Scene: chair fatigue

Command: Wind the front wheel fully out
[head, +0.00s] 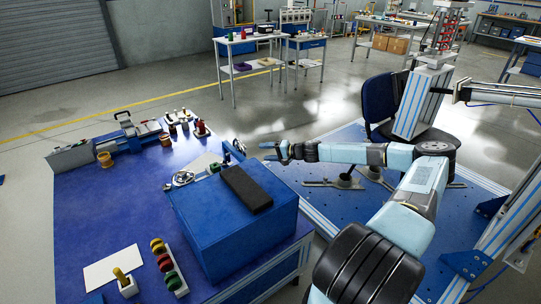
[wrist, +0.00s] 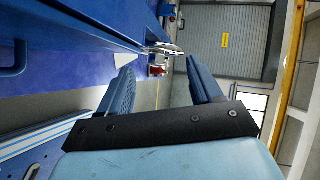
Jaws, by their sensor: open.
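My gripper (head: 268,151) is open and empty. It points left, a little to the right of a metal handwheel (head: 239,146) at the far edge of the blue bench. A second metal handwheel (head: 183,178) sits at the left of the blue box. In the wrist view, the spread fingers (wrist: 158,68) frame a shiny wheel (wrist: 165,49) seen nearly edge-on, ahead of and apart from the fingertips. I cannot tell for certain which of the two wheels this is, nor how far either is wound.
The blue box (head: 225,235) with a dark pad (head: 246,188) on top stands on the blue bench (head: 75,225). A vise (head: 140,130) and colored knobs are on the bench. A chair (head: 378,100) stands on the blue platform to the right, near my arm.

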